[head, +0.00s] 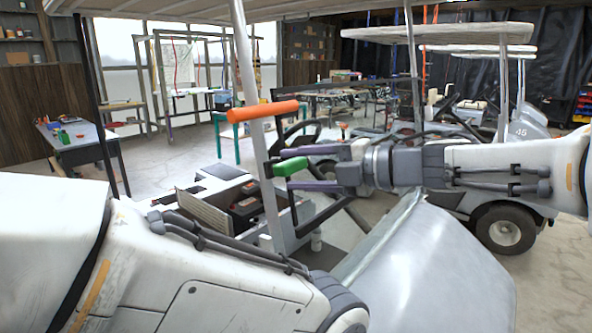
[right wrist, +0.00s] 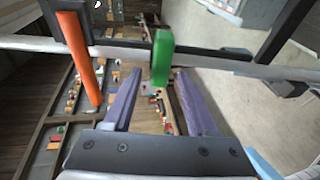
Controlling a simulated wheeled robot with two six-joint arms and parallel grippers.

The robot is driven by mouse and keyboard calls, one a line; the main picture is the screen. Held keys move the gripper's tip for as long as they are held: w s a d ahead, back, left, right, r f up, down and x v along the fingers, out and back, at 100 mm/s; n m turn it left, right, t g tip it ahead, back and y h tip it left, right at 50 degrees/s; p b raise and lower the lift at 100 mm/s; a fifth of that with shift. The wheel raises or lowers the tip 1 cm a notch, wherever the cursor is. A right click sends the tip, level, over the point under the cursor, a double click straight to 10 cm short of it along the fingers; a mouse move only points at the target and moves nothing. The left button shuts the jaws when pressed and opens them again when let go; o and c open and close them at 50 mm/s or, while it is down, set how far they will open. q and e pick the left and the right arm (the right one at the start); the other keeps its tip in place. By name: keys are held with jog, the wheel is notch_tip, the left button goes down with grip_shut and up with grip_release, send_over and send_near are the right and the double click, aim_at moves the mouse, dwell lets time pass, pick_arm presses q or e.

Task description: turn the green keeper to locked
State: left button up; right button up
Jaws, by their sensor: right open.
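The green keeper (head: 290,167) is a short rounded bar on the dark bracket of the grey upright post, below the orange handle (head: 265,110). In the head view it points right, near level. My right gripper (head: 281,172) comes in from the right, open, with its purple fingertips close to the keeper, one above and one below. In the right wrist view the green keeper (right wrist: 162,58) stands upright at the gap between the fingertips (right wrist: 158,74), with no clear contact. My left arm fills the lower left of the head view; its gripper is out of view.
The orange handle (right wrist: 82,60) is left of my fingers in the wrist view. The cart's open bay with dark boxes (head: 245,210) and its grey front panel (head: 430,265) lie below. A steering wheel (head: 300,135) is just behind. Another cart (head: 505,225) stands at right.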

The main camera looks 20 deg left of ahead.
jog(key=b+v, duration=0.1)
jog(key=v, duration=0.8)
jog(key=shift+d, duration=0.4)
